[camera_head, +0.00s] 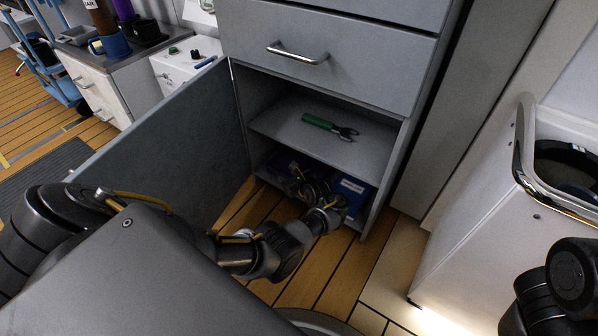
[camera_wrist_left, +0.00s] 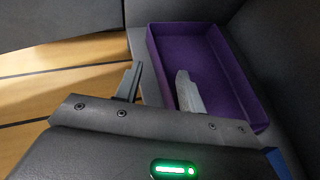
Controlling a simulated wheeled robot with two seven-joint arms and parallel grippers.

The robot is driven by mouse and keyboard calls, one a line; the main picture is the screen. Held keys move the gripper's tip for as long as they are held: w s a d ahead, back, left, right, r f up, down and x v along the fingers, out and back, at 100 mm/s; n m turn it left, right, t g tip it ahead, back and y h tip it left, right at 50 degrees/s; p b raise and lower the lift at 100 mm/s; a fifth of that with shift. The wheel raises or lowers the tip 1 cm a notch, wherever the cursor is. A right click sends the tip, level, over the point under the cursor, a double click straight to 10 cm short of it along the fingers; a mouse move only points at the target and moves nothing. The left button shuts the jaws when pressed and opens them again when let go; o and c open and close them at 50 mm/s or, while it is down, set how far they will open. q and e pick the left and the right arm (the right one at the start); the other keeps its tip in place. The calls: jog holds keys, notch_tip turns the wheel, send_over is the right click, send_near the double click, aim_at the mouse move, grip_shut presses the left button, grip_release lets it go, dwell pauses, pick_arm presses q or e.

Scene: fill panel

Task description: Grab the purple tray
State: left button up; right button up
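The purple tray (camera_wrist_left: 215,62) is an open, shallow box on the cabinet's lower floor in the left wrist view. In the head view it is mostly hidden behind my left arm, in the dark lower compartment. My left gripper (camera_wrist_left: 158,75) is open. One finger is outside the tray's near left wall and the other appears over its inside, with the wall between them. Contact cannot be told. My left gripper also shows in the head view (camera_head: 308,180), reaching into the lower compartment. My right gripper is not in view.
A blue box (camera_head: 352,188) stands right of my left gripper. Green-handled pliers (camera_head: 325,125) lie on the shelf (camera_head: 295,130) above. The open cabinet door (camera_head: 165,145) is at left, a closed drawer (camera_head: 320,50) above. A white unit (camera_head: 480,220) stands at right.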

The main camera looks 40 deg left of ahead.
aim_at(282, 174)
pick_arm(q)
jog(key=b+x, duration=0.3)
jog(key=shift+a+f, duration=0.15)
jog(key=shift+f, duration=0.3)
jog(key=shift+w+a+b, duration=0.25)
jog(key=shift+a+b, duration=0.3)
grip_shut()
